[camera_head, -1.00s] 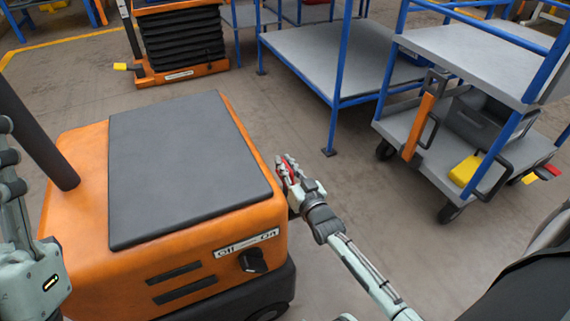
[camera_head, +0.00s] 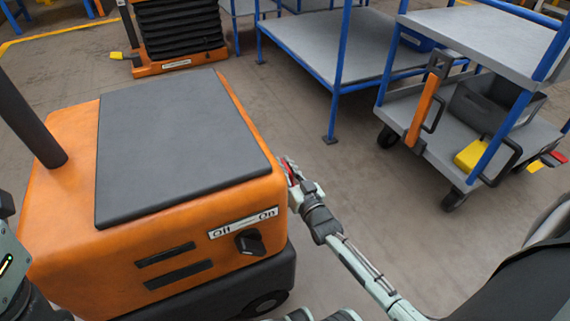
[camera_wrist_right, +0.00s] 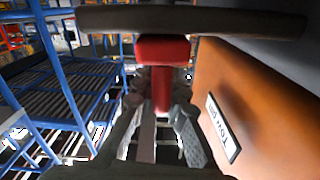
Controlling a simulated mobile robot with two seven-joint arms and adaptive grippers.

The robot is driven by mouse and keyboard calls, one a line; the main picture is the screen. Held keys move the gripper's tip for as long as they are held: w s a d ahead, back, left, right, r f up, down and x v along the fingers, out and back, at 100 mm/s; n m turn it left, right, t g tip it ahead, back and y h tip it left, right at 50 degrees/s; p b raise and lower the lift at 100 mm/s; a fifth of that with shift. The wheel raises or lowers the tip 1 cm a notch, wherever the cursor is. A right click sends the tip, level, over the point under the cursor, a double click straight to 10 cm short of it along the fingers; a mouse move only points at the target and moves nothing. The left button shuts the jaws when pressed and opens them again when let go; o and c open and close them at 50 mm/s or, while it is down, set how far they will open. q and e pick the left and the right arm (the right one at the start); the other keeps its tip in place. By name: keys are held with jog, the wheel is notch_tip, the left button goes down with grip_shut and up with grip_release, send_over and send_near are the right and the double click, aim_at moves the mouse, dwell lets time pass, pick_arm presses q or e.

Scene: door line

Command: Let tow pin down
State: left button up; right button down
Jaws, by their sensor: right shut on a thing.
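The orange tug (camera_head: 190,245) with a dark grey top stands at left in the head view. Its front carries an Off/On label and a black knob (camera_head: 250,242). My right gripper (camera_head: 291,172) is at the tug's right side, shut on the red tow pin handle (camera_head: 288,168), mostly hidden by the fingers. In the right wrist view the red pin head (camera_wrist_right: 162,48) and a red stem sit between the fingers, under a dark overhanging edge. A white label (camera_wrist_right: 223,128) is on the orange side beside it. The pin's lower end is hidden. Only part of my left arm shows at the left edge.
A blue-framed grey cart (camera_head: 385,50) stands behind. At right, a grey trolley (camera_head: 440,150) holds a dark bin, a yellow item (camera_head: 472,154) and an orange-handled bar (camera_head: 423,112). An orange lift with black bellows (camera_head: 180,30) is at the back. Floor between is clear.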

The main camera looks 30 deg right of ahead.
jog(key=shift+a+f, duration=0.15)
jog(key=shift+f, duration=0.15)
jog(key=c, duration=1.6)
grip_release()
jog(key=shift+c, duration=0.2)
jog(key=shift+o, duration=0.3)
jog(key=s, duration=1.2)
jog(key=shift+a, duration=0.3)
